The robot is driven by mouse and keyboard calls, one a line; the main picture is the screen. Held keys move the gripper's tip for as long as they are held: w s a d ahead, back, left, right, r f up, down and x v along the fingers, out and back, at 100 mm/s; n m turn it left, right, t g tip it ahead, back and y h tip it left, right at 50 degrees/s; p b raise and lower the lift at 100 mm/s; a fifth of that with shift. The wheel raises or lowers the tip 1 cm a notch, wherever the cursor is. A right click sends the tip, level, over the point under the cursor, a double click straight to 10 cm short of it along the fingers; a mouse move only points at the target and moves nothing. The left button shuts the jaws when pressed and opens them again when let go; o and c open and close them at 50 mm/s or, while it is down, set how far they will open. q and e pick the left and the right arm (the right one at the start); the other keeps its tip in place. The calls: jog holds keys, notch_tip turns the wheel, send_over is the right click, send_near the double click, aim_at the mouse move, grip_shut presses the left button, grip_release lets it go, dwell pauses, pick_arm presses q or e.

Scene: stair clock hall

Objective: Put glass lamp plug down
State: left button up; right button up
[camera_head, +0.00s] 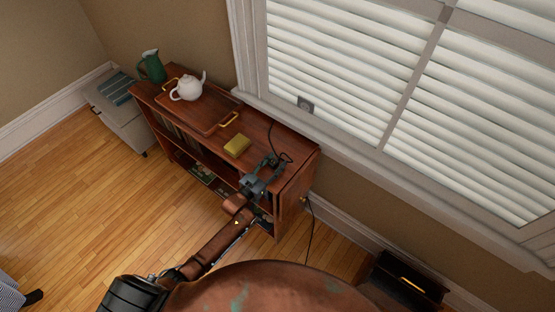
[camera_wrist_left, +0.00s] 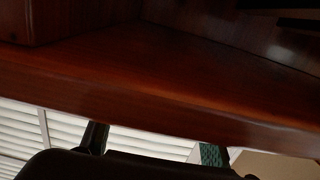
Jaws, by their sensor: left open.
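A thin black cord (camera_head: 271,137) lies on the right end of the wooden shelf unit's top (camera_head: 262,130). It curves down to a small dark piece (camera_head: 285,158), which may be the lamp plug, though it is too small to be sure. My left gripper (camera_head: 272,164) is open at the front right edge of the top, close beside the dark piece. I cannot tell whether they touch. In the left wrist view, its two spread fingers (camera_wrist_left: 152,142) show against dark wood and blinds, with no plug visible between them. The glass lamp is not visible.
A yellow box (camera_head: 237,146) lies left of my gripper. A tray (camera_head: 205,118) with a white teapot (camera_head: 188,88) and a green pitcher (camera_head: 152,66) stand farther left. Another cord (camera_head: 311,225) hangs at the unit's right side. A dark case (camera_head: 405,278) sits at the lower right.

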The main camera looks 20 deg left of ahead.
pick_arm(q)
jog(key=p+v, duration=0.1)
jog(key=v, duration=0.9)
jog(key=shift+s+r, duration=0.3)
jog(key=shift+s, duration=0.05)
jog(key=shift+a, duration=0.15)
